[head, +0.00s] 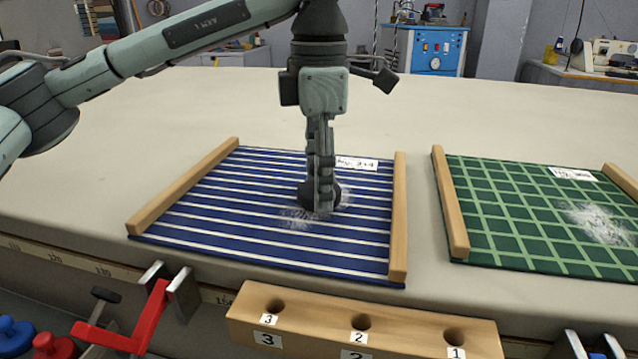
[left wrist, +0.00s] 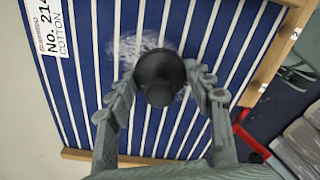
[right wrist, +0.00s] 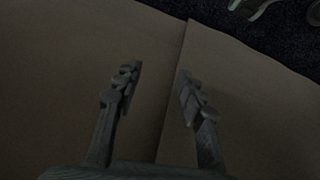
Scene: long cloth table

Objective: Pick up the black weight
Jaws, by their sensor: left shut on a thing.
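The black weight (head: 304,196) is a round, knobbed piece at the blue striped cloth (head: 260,235), by a white chalky patch. It also shows in the left wrist view (left wrist: 160,72), between the two fingers. My left gripper (head: 322,207) points straight down and is shut on the weight. The fingers hide the middle of the weight in the head view. I cannot tell whether the weight touches the cloth. My right gripper (right wrist: 157,82) is open and empty over a plain brown surface, and is not in the head view.
Wooden bars (head: 399,220) edge the blue cloth. A green checked cloth (head: 520,225) with a white patch lies to the right. A wooden block (head: 310,322) with numbered holes and a red clamp (head: 150,310) are at the front edge. The table behind is clear.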

